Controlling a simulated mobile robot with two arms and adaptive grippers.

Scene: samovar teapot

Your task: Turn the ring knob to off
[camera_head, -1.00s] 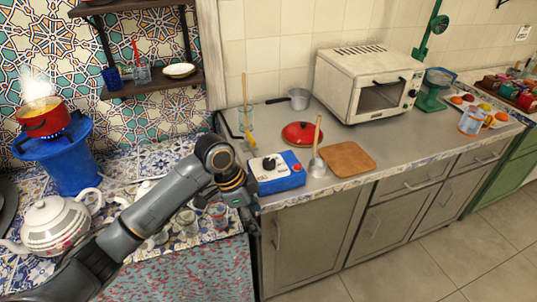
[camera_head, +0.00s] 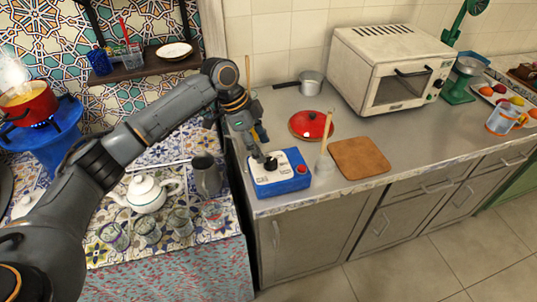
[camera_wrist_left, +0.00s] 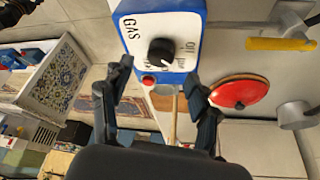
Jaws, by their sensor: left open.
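A blue box (camera_head: 285,182) with a white top stands at the left end of the steel counter. It carries a black knob (camera_head: 270,163) and a red button (camera_head: 302,169). In the left wrist view the knob (camera_wrist_left: 161,51) has a white pointer mark, and the box reads "GAS"; the smaller lettering is hard to read. My left gripper (camera_head: 262,150) is just above the knob, pointing down. In the wrist view its two fingers (camera_wrist_left: 158,78) are spread, with nothing between them. I cannot tell whether they touch the knob.
A wooden-handled ladle (camera_head: 325,160), a red lid (camera_head: 310,125) and a wooden board (camera_head: 360,158) lie close right of the box. A red pot (camera_head: 28,103) steams over a flame on a blue stove (camera_head: 58,142). A teapot (camera_head: 147,195) and glasses stand below my left arm.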

